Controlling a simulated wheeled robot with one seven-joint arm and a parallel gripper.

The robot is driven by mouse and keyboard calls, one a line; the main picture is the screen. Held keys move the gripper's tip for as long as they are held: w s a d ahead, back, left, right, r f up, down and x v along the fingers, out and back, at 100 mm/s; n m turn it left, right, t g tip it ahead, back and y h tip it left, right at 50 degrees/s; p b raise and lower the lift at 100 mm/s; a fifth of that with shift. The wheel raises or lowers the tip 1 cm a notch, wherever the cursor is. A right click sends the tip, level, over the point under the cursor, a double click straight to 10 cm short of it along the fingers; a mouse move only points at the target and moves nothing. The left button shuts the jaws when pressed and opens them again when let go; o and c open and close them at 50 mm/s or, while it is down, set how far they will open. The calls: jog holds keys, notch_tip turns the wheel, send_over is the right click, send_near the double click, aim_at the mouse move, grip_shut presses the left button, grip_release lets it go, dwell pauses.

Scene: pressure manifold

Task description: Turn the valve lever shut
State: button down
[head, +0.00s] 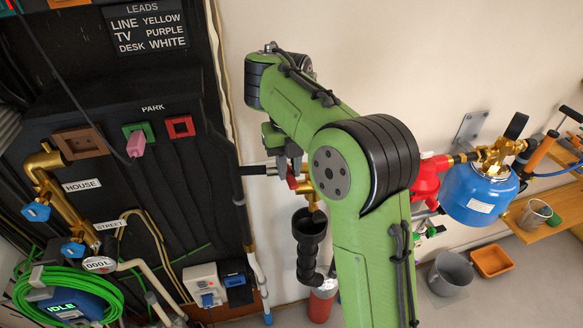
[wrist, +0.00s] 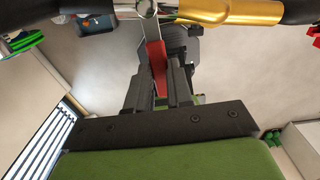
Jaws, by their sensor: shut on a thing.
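The valve lever (wrist: 155,57) is red and sits between the fingers of my gripper (wrist: 157,72) in the wrist view. My gripper is shut on it. The lever runs from a silver pivot (wrist: 147,9) at the top of the wrist view down between the fingers. A brass fitting (wrist: 232,11) lies to the right of the pivot. In the head view my gripper (head: 290,168) is by the wall pipe, with a bit of the red lever (head: 292,182) showing below it. My arm hides much of the valve there.
A black funnel-like drain (head: 309,228) is below the valve. A dark panel with sockets (head: 85,140) stands at left. A blue tank (head: 480,195) with brass fittings is at right, behind my arm. A grey bucket (head: 450,272) and an orange bin (head: 492,261) are on the floor.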

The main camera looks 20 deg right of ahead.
jog(key=shift+a+m, duration=0.2)
jog(key=shift+m, duration=0.1)
dwell(0.4)
jog(key=c, duration=1)
grip_release()
notch_tip(320, 180, up, 16)
jog(key=p, duration=1.2)
jog(key=shift+f, duration=0.15)
